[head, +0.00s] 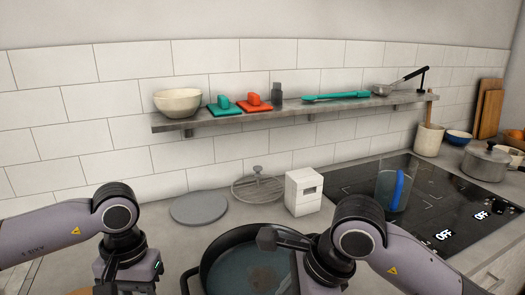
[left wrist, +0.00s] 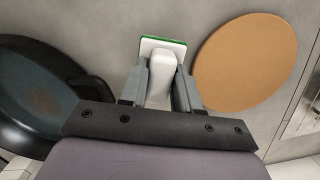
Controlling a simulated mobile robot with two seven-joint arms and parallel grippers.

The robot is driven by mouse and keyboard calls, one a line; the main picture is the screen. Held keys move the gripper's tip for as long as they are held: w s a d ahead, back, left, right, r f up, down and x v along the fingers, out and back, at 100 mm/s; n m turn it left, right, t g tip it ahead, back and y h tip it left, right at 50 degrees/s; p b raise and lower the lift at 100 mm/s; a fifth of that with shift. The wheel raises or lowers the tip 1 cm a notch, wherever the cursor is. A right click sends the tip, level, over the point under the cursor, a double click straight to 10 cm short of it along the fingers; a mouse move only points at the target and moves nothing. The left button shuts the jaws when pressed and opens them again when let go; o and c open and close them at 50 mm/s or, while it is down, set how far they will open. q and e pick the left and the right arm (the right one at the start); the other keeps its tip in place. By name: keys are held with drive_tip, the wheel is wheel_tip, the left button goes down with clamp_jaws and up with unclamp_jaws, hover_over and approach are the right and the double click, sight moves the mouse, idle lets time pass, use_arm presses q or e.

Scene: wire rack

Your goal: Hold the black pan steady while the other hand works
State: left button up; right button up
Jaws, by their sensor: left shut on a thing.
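The black pan (head: 245,270) sits low in the middle of the head view, partly cut off by the lower edge. Its inside looks bluish with a brownish patch. It also shows at the left of the left wrist view (left wrist: 40,95). My left gripper (left wrist: 162,82) is shut on the white handle of a white-and-green scrubber (left wrist: 162,62), beside the pan and apart from it. My right gripper (head: 325,268) is at the pan's right side; its fingertips are hidden. A dark blocky piece by it overhangs the pan; I cannot tell what it is.
A round tan board (left wrist: 245,62) lies beside the scrubber. A grey disc (head: 199,208), a wire rack (head: 258,190) and a white box (head: 304,192) stand behind the pan. The black cooktop (head: 440,205) carries a clear jug (head: 392,190). A shelf (head: 300,108) runs above.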

drive_tip(key=x, duration=0.7)
drive_tip(key=shift+a+f, duration=0.1)
drive_tip(key=shift+f, duration=0.05)
clamp_jaws()
drive_tip(key=shift+w, duration=0.1)
idle(2.1)
